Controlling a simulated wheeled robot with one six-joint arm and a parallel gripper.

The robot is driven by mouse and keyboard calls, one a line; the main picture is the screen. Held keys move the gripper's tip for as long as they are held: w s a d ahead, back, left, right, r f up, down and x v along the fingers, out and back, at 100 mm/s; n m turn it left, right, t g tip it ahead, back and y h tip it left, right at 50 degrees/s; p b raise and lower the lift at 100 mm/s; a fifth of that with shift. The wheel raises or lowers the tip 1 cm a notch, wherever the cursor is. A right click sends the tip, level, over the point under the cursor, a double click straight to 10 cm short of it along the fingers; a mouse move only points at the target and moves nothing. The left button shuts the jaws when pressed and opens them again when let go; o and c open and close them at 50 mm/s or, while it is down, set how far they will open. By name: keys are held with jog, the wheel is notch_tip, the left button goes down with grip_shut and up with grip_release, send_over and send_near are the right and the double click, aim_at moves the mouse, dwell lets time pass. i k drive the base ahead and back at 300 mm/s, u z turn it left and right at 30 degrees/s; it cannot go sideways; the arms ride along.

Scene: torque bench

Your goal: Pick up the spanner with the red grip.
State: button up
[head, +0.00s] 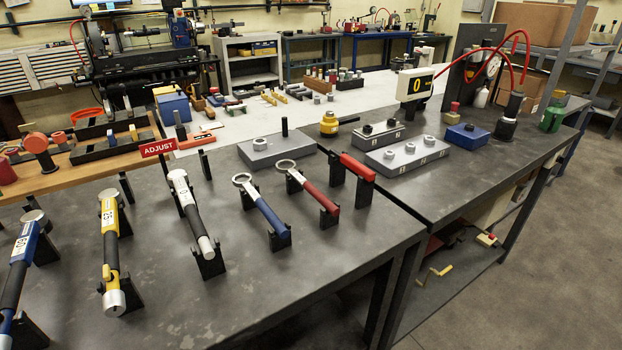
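The spanner with the red grip (319,196) rests on black stands on the dark metal bench. Its silver ring end points to the back left and its dark red handle to the front right. To its left, a similar ring spanner with a blue grip (268,216) rests on its own stands. To its right, a short bright red bar (357,167) lies across two black supports. My gripper is not in view.
Several torque wrenches stand on cradles to the left, including a grey one (190,210), a yellow one (110,240) and a blue one (22,255). Grey blocks (405,157) and a digital display (414,84) stand behind. The bench's front right area is clear.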

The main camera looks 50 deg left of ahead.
aim_at(323, 200)
jog(key=u, duration=0.55)
jog(key=i, duration=0.75)
jog(key=u, duration=1.3)
jog(key=i, duration=0.4)
jog(key=u, duration=0.35)
